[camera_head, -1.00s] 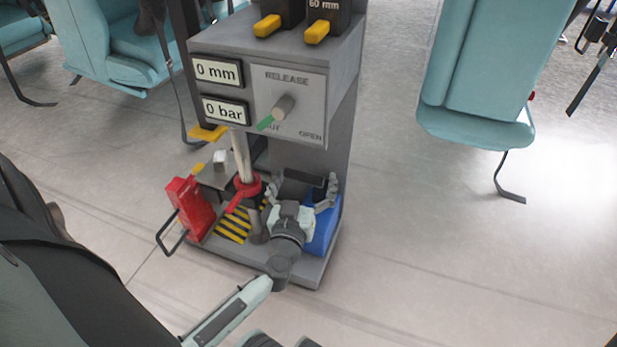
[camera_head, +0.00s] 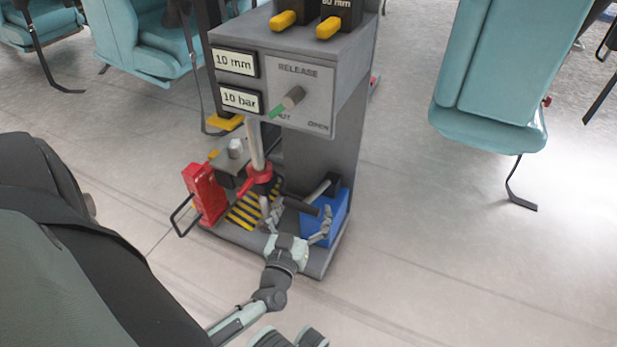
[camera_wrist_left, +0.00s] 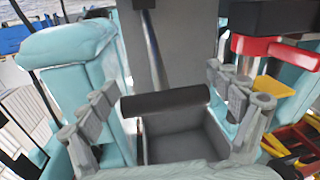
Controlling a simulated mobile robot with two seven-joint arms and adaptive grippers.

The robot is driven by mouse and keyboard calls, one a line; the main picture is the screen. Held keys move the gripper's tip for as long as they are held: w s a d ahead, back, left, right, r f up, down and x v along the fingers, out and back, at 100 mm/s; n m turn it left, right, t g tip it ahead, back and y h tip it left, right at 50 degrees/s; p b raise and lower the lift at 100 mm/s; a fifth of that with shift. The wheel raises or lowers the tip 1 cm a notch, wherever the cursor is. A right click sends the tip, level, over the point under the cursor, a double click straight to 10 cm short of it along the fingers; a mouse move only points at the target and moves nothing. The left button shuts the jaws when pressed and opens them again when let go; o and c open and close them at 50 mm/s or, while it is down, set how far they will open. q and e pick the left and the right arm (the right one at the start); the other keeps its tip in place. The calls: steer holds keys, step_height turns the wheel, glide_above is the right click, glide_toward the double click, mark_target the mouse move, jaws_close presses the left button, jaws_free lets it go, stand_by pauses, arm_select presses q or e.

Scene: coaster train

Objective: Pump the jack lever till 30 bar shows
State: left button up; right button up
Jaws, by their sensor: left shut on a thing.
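The jack (camera_head: 338,215) is a blue block at the right of the grey stand's foot. Its lever has a grey rod ending in a black crossbar (camera_head: 300,207); the black crossbar (camera_wrist_left: 165,101) also shows in the left wrist view. My left gripper (camera_head: 297,224) is at the lever, its fingers shut around the two ends of the crossbar. The lower display (camera_head: 240,101) reads 10 bar, and the upper display (camera_head: 235,62) reads 10 mm. The release knob (camera_head: 291,98) has its green tip toward the partly hidden left label, away from OPEN.
A red block (camera_head: 204,193) with a wire loop and a red collar (camera_head: 259,174) on a post stand left of the jack. Yellow-tipped black blocks (camera_head: 284,18) sit on the stand's top. Teal seats (camera_head: 495,85) stand around.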

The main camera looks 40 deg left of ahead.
arm_select(q)
steer(key=shift+s+f, duration=0.25)
steer(key=shift+f, duration=0.4)
steer(key=shift+s+f, duration=0.2)
steer(key=shift+f, duration=0.4)
steer(key=shift+c, duration=0.3)
steer(key=shift+s+a+f+b, duration=0.15)
steer(key=shift+f+b, duration=0.15)
steer(key=shift+f, duration=0.4)
steer(key=c, duration=0.7)
steer(key=shift+s+a+f, duration=0.1)
steer(key=shift+a, duration=0.05)
jaws_close()
steer(key=shift+d, duration=0.2)
steer(key=o, duration=2.2)
jaws_free()
steer(key=shift+d, duration=0.15)
steer(key=shift+r, duration=0.2)
step_height(320, 180, up, 10)
steer(key=shift+f, duration=0.1)
